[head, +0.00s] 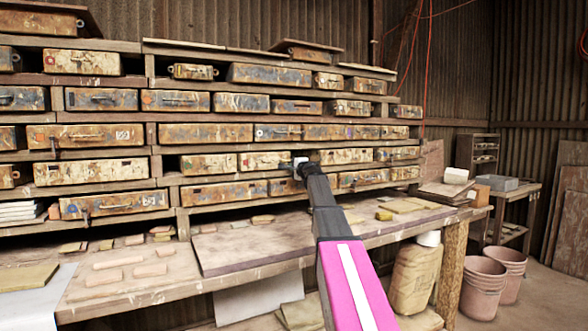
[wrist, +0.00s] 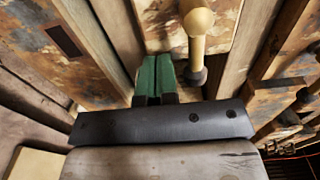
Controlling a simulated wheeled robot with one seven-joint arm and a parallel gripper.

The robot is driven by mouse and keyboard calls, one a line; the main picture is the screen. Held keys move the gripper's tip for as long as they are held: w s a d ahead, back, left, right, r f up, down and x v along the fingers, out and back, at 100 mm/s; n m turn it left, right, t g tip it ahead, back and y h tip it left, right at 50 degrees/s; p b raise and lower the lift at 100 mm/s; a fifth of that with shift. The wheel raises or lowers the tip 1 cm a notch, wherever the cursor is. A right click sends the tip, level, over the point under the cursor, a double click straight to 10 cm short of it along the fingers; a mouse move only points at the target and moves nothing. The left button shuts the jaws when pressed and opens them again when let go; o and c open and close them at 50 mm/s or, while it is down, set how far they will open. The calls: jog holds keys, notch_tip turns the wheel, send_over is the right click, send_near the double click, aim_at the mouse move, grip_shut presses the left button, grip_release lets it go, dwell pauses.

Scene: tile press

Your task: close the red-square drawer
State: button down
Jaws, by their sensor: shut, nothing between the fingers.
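A drawer (head: 82,62) in the upper left of the rack, in the head view, has a small red mark near its left end that looks like a square. It seems to stand a little proud of the shelf, but how far is hard to tell. My gripper (head: 299,163) is well to the right of it and lower, close to the fronts of the lower rows. In the wrist view my gripper's green fingers (wrist: 156,62) are together with nothing between them.
The wooden rack holds several rows of paint-worn drawers, some protruding. A workbench (head: 130,290) below carries small tiles and a large board (head: 255,243).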

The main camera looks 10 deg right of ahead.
jog(key=shift+w+r, duration=0.15)
jog(key=shift+w, duration=0.15)
